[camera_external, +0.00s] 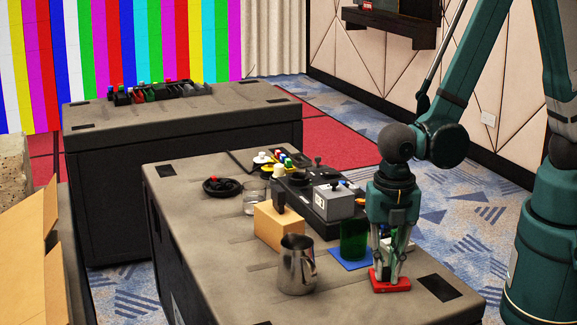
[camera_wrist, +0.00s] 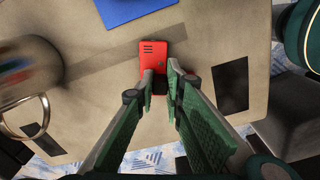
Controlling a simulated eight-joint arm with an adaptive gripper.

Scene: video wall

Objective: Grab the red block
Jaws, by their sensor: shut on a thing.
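The red block (camera_external: 391,284) is a flat red piece low over the near right part of the dark-topped case, close to its front edge. In the wrist view the red block (camera_wrist: 153,50) has small dark slots on its top. My gripper (camera_external: 390,270) points down from above, its fingertips at the block. In the wrist view my gripper (camera_wrist: 163,78) has its green fingers close together, shut on the near end of the block. I cannot tell whether the block rests on the top or is slightly raised.
The front right corner is mostly clear.

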